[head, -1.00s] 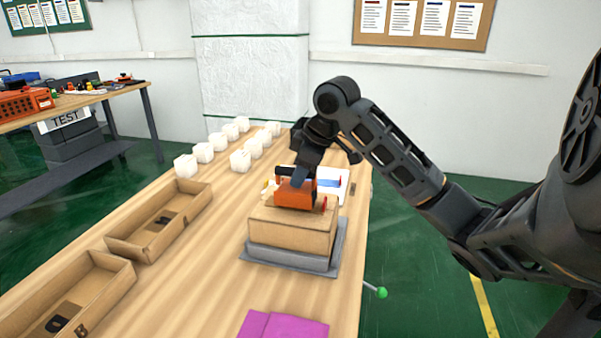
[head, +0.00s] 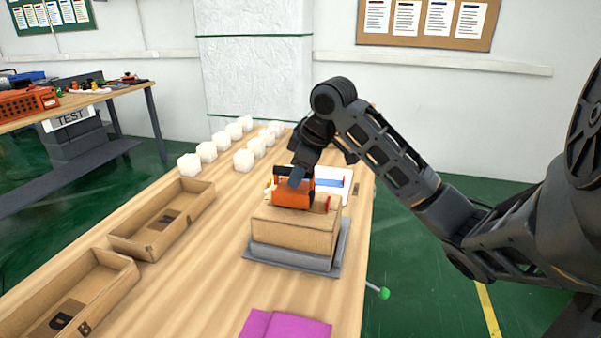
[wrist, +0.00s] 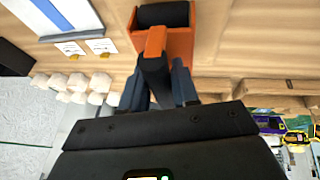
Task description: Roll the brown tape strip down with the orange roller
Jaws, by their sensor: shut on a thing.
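The orange roller (head: 291,192) sits on top of a closed brown cardboard box (head: 296,228) in the head view. My gripper (head: 297,176) is shut on the roller's dark handle from above. In the wrist view the orange roller (wrist: 165,45) with its black cylinder (wrist: 163,14) is between the blue-grey fingers of my gripper (wrist: 160,88). The box rests on a grey plate (head: 262,257). I cannot make out the brown tape strip clearly against the brown box top; the roller and gripper hide part of it.
Two open cardboard trays (head: 195,186) (head: 122,264) lie at the left of the wooden table (head: 190,268). Several white cubes (head: 189,164) stand at the back. A white panel with a blue strip (head: 340,182) lies behind the box. Magenta sheets (head: 284,325) lie at the front.

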